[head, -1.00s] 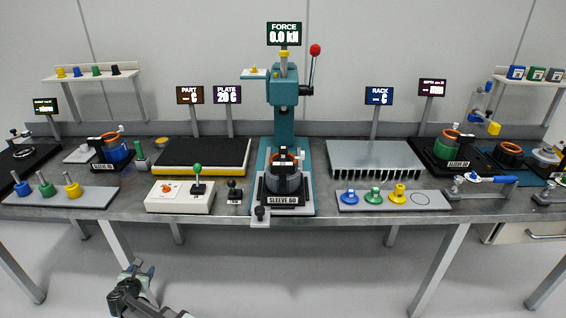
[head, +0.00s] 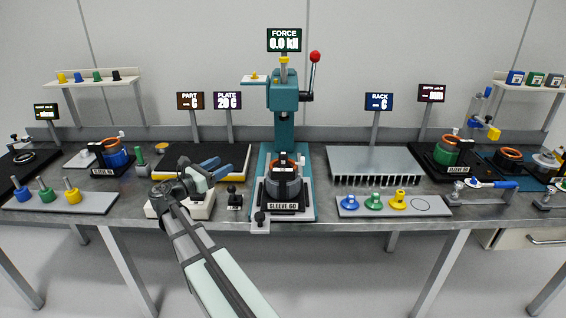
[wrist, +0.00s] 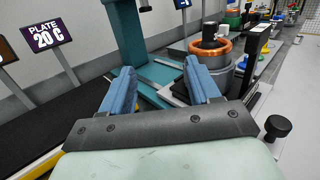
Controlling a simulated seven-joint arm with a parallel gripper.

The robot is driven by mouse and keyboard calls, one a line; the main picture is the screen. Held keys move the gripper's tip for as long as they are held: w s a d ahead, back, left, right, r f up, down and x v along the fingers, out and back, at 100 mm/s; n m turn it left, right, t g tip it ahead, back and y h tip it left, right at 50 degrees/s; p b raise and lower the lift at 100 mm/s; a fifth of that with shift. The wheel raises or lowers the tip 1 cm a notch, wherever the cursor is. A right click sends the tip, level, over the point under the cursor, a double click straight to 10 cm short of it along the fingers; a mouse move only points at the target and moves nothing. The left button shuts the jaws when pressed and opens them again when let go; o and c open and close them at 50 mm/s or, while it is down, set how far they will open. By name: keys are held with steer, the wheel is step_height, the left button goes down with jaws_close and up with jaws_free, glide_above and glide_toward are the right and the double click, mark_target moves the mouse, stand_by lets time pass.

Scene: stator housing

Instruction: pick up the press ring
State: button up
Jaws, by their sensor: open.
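Flanged ring-like pieces in blue (head: 349,203), green (head: 374,202) and yellow (head: 398,201) stand on a grey tray (head: 437,206) right of the press. No label shows which piece is the press ring. My gripper (head: 214,167) is open and empty above the black plate, left of the press and well apart from those pieces. In the wrist view its two blue fingers (wrist: 160,82) are spread with nothing between them. Beyond them, a copper-coloured ring (wrist: 210,47) sits around the top of the grey housing in the press.
The teal press (head: 284,105) stands mid-bench with the SLEEVE 60 fixture (head: 283,206) at its base. A finned rack (head: 373,160) stands behind the tray. A black knob (wrist: 278,127) projects at the bench front.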

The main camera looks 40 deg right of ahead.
mark_target(283, 157)
steer(key=s+d+m+g, duration=0.1)
steer(key=s+d, duration=0.1)
steer(key=d, duration=0.2)
steer(key=s+d+m+g, duration=0.1)
steer(key=s+d+g, duration=0.1)
steer(key=d, duration=0.3)
steer(key=s+d+m+g+y, duration=0.1)
steer(key=s+d, duration=0.3)
steer(key=d, duration=0.1)
steer(key=shift+s+d+r, duration=0.1)
steer(key=shift+s+r, duration=0.1)
steer(key=shift+s+d+f, duration=0.1)
steer(key=shift+s+d, duration=0.1)
steer(key=shift+d, duration=0.65)
steer(key=shift+s+d+f, duration=0.1)
steer(key=shift+s+d, duration=0.15)
steer(key=shift+d, duration=0.6)
steer(key=shift+s+d+f, duration=0.1)
steer(key=shift+s+d, duration=0.1)
steer(key=shift+d, duration=0.65)
jaws_close()
